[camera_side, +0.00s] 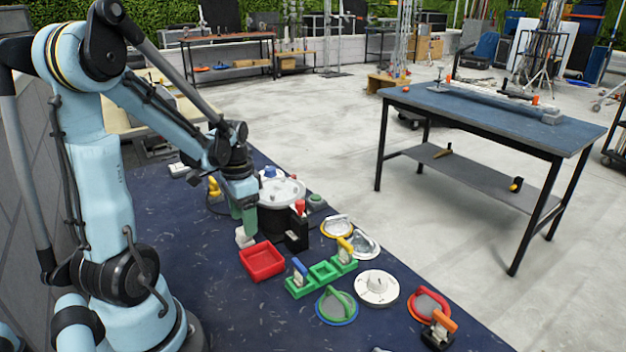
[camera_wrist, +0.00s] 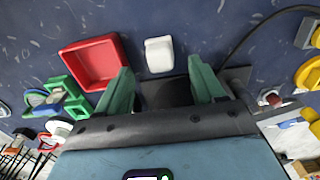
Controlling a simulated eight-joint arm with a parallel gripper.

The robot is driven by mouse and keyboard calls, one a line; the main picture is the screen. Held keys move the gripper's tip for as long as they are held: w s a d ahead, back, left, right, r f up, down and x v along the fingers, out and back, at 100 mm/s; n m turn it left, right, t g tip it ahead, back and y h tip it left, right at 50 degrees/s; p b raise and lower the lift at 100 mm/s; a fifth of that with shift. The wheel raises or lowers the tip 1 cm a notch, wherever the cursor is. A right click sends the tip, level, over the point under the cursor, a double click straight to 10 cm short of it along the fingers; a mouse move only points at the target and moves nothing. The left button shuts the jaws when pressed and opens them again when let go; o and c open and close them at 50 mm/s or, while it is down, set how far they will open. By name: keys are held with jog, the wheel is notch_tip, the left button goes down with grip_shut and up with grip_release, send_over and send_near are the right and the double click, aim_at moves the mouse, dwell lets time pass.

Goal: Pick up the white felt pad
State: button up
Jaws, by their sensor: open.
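A small white block-like pad (camera_wrist: 159,54), which I take as the felt pad, lies on the dark blue mat. In the wrist view it sits just beyond my fingertips, roughly centred between them. In the side view the white pad (camera_side: 243,239) shows just below my gripper (camera_side: 243,217), partly hidden by it. My gripper, with green fingers, also shows in the wrist view (camera_wrist: 160,78). It is open, with nothing between the fingers. I cannot tell whether a finger touches the pad.
A red square tray (camera_side: 262,262) is close to the pad. A black box with a red knob (camera_side: 297,232) and a white-topped round drum (camera_side: 281,192) stand on the other side. A green holder (camera_side: 322,273) and several round lids lie farther right. A dark cable crosses the mat.

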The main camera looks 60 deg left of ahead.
jog(key=shift+w+f, duration=0.1)
jog(key=shift+f, duration=2.1)
jog(key=c, duration=1.2)
jog(key=shift+r, duration=0.1)
jog(key=shift+r, duration=0.8)
notch_tip(320, 180, up, 3)
jog(key=shift+d+f, duration=0.15)
jog(key=d+r, duration=0.2)
jog(key=d, duration=0.1)
jog(key=w+d+r, duration=0.1)
jog(key=d+r, duration=0.1)
jog(key=d, duration=0.2)
jog(key=d+r, duration=0.2)
jog(key=d, duration=0.2)
jog(key=shift+w+d+r, duration=0.1)
jog(key=shift+w+r, duration=0.15)
jog(key=shift+w, duration=0.1)
